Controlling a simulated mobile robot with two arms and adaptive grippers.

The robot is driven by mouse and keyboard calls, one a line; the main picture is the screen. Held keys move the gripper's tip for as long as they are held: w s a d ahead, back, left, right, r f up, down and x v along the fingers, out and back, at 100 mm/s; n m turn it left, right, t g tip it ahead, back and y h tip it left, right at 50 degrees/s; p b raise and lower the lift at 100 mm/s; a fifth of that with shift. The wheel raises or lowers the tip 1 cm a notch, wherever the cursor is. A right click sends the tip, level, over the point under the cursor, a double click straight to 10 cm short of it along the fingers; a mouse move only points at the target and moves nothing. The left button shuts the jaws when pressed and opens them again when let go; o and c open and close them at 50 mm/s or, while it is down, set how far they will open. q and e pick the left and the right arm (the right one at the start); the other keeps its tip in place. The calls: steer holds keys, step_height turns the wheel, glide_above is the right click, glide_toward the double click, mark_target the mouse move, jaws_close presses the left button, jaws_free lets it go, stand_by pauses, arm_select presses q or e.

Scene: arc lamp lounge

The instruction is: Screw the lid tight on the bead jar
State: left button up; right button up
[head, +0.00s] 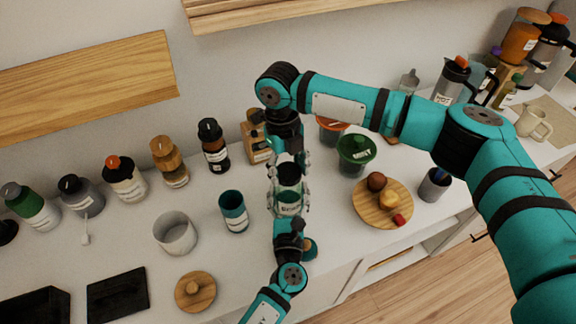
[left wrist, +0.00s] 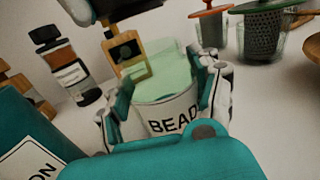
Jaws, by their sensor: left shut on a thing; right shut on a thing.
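The bead jar (head: 288,208) stands upright near the front of the white counter, pale green with a white label. In the left wrist view the jar (left wrist: 168,112) shows its label reading "BEAD". My left gripper (head: 289,199) is shut around the jar's sides, with fingers on both sides in the left wrist view (left wrist: 165,92). My right gripper (head: 288,161) comes down from above, shut at the jar's dark round top, which looks like the lid (head: 288,173). The fingers partly hide the rim, so I cannot tell how the lid sits.
A teal cup (head: 233,212) and a white bowl (head: 175,234) stand to the left. A round wooden lid (head: 195,291) lies in front. Several bottles line the wall.

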mark_target(288, 196)
steer(key=shift+f, duration=0.9)
steer(key=shift+f, duration=0.5)
